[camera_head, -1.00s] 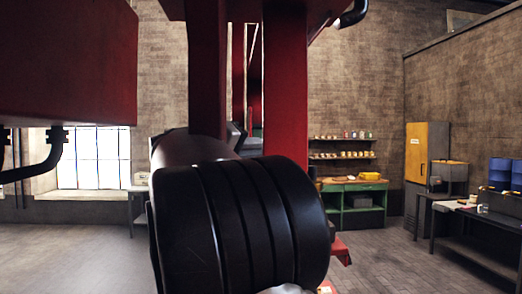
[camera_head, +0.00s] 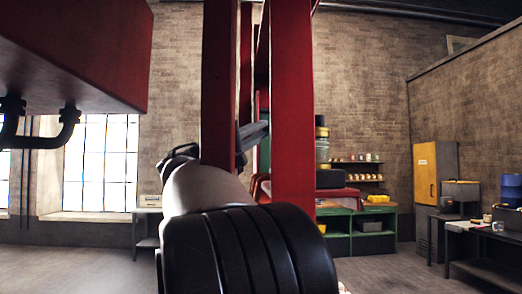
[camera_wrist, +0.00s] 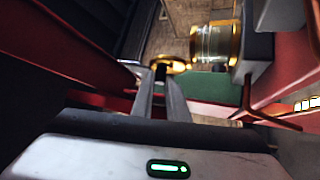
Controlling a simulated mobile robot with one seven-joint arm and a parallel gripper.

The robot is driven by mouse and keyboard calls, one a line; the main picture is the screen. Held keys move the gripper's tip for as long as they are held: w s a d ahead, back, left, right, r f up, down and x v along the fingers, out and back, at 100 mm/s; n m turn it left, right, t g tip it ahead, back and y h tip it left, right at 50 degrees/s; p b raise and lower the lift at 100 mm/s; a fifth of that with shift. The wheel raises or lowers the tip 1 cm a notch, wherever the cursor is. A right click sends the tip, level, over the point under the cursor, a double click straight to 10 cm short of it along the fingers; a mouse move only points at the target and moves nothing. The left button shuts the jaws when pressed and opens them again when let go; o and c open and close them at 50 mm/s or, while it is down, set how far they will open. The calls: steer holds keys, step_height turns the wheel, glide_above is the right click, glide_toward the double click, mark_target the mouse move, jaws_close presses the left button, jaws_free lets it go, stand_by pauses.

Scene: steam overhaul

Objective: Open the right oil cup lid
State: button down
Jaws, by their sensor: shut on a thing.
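In the wrist view, an oil cup (camera_wrist: 213,43) with a clear glass body and brass rims sits at the upper middle. A round brass lid (camera_wrist: 178,65) with a dark knob is beside the cup's left side, seen nearly edge-on. My gripper (camera_wrist: 160,84) has its two grey fingers close together at the knob, shut on the lid. The lid stands off from the glass body; I cannot tell how it joins the cup. In the head view my own black arm link hides the gripper and the lid.
Red beams (camera_head: 293,110) stand close in front, and a red box with black pipes (camera_head: 70,50) hangs at upper left. In the wrist view a reddish bar (camera_wrist: 262,115) runs right of my fingers. A green bench (camera_head: 372,230) and yellow cabinet (camera_head: 426,175) stand far back.

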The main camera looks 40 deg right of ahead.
steer(key=shift+f+n+t+b, duration=0.45)
steer(key=shift+n+b, duration=0.15)
steer(key=shift+b, duration=0.3)
steer(key=shift+r+h, duration=0.1)
steer(key=shift+h, duration=0.2)
steer(key=c, duration=1.7)
jaws_free()
steer(key=shift+w, duration=0.1)
steer(key=shift+c, duration=0.2)
steer(key=b+v, duration=0.3)
steer(key=v, duration=1.4)
steer(key=shift+a, duration=0.25)
